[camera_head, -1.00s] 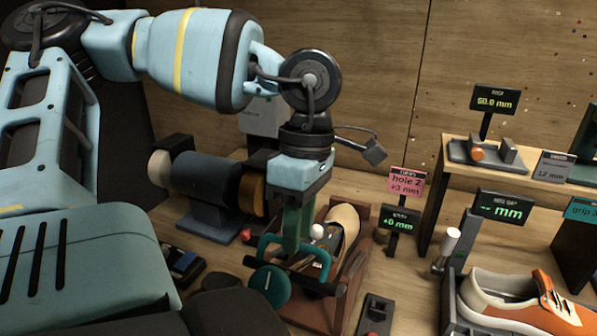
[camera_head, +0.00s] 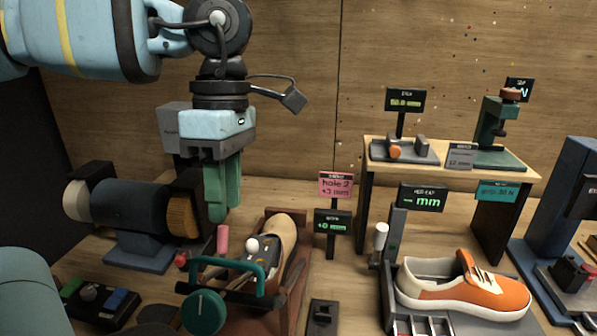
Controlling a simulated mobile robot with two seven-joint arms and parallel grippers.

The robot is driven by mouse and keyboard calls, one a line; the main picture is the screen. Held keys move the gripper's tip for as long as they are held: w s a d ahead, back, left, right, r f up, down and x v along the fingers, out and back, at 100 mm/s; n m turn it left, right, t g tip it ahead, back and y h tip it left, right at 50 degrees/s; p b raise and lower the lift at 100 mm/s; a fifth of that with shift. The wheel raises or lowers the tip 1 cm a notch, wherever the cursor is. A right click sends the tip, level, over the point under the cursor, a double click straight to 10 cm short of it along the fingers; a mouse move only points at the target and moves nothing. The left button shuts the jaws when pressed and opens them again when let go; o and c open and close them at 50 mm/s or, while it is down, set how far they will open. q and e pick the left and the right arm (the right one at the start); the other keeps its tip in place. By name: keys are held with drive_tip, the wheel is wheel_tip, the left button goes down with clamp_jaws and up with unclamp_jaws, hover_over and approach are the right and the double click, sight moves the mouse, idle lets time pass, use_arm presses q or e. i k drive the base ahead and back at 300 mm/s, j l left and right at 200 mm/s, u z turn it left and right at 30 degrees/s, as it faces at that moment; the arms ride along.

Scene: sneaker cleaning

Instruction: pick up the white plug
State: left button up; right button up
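Two small white things could be the white plug, and I cannot tell which. One is a white cylinder (camera_head: 380,236) upright by the grey fixture with the orange shoe. The other is a white round-topped piece (camera_head: 252,244) on the tan shoe form in the brown cradle. My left gripper (camera_head: 222,205) hangs with its green fingers pointing down, left of and above the tan shoe form. Its fingers look close together with nothing visible between them; the gap is not clear from this side. A pink peg (camera_head: 222,238) shows just below the fingertips. My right gripper is not in view.
A teal-handled clamp (camera_head: 262,276) stands at the front of the brown cradle. A dark motor with a polishing wheel (camera_head: 185,216) is at the left. The orange shoe (camera_head: 468,287) sits at the right, below a raised wooden shelf (camera_head: 440,160). Small display signs stand between them.

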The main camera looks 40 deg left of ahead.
sight(252, 246)
drive_tip(key=k, duration=1)
